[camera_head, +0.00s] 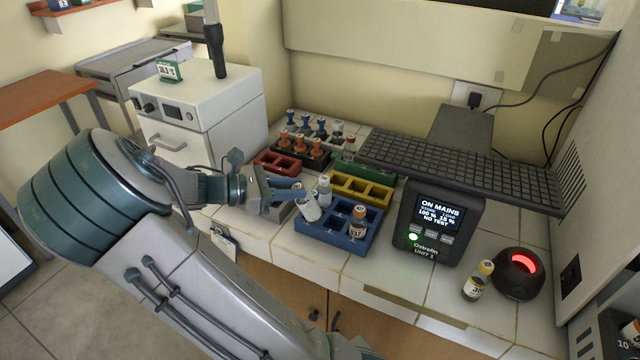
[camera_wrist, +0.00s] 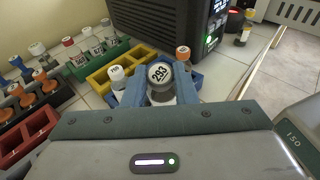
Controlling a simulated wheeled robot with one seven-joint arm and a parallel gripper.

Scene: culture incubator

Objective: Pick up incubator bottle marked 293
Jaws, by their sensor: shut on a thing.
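The bottle marked 293 (camera_wrist: 160,74) has a pale cap with a dark number and sits between the blue fingers of my gripper (camera_wrist: 164,88). In the head view my gripper (camera_head: 291,196) is shut on this white-labelled bottle (camera_head: 310,208), which looks tilted, at the left end of the blue rack (camera_head: 318,237). I cannot tell whether its base is clear of the rack. A white-capped bottle (camera_head: 325,190) and an orange-capped bottle (camera_head: 357,222) stand in the blue rack close by.
Yellow (camera_head: 362,188), green (camera_head: 346,171) and red (camera_head: 277,163) racks sit behind, with several bottles farther back. A dark display unit (camera_head: 436,226) stands right of the rack. A yellow-capped bottle (camera_head: 477,281) and a round black device (camera_head: 519,275) are farther right.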

